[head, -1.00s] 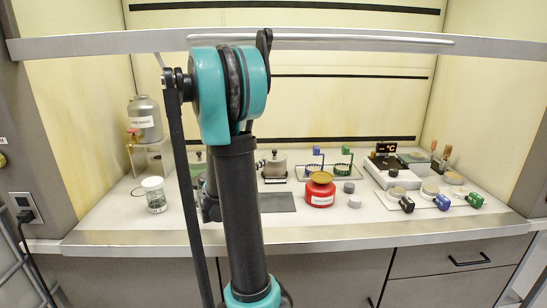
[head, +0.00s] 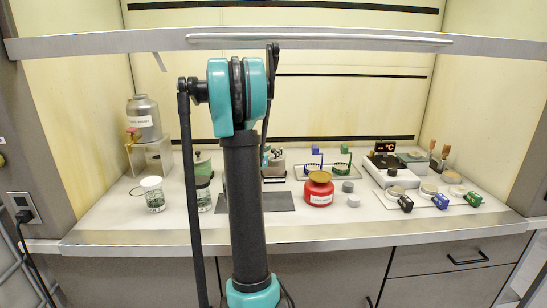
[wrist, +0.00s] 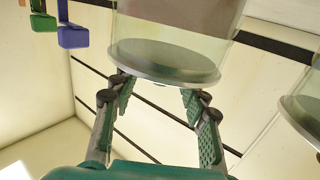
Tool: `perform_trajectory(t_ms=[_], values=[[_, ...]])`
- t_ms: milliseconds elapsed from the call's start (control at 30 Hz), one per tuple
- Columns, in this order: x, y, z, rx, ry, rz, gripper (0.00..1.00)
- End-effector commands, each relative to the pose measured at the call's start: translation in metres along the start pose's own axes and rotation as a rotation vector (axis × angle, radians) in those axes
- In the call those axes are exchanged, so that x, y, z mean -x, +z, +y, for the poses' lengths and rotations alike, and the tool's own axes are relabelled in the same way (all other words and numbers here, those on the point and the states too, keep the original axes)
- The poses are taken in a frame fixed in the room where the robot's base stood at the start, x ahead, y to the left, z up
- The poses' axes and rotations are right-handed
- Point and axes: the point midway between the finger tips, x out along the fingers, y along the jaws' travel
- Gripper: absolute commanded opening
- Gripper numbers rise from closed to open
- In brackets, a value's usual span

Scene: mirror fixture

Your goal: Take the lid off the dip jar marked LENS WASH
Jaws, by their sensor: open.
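A clear glass jar with a grey-brown area on its wall (wrist: 180,18) fills the top of the wrist view, which looks upside down. Its wide, pale disc-shaped end, seemingly the lid (wrist: 165,62), faces my gripper. My gripper (wrist: 155,90) is open and empty, its two fingers at the near edge of that disc; I cannot tell whether they touch it. The head view shows what looks like this grey jar (head: 277,158), partly hidden by my arm. A second, greenish jar stands beside it (wrist: 306,98). I cannot read LENS WASH on either.
A red can (head: 319,190), small grey pieces (head: 347,187) and a lidded glass jar (head: 153,196) stand nearer the front. A rack with blue and green clips (head: 330,166) is right of the grey jar. A metal bar (head: 320,40) crosses above the bench.

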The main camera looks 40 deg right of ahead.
Motion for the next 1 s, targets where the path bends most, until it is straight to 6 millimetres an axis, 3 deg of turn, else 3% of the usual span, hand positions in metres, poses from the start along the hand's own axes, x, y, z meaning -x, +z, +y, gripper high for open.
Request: perform_trajectory(t_ms=[267, 633, 1000], values=[[-0.0085, 0.0, -0.0004, 0.0, -0.001, 0.0, 0.44], [-0.0083, -0.0001, -0.0003, 0.0, -0.001, 0.0, 0.01], [-0.0083, -0.0011, -0.0003, 0.001, -0.001, 0.0, 0.0]])
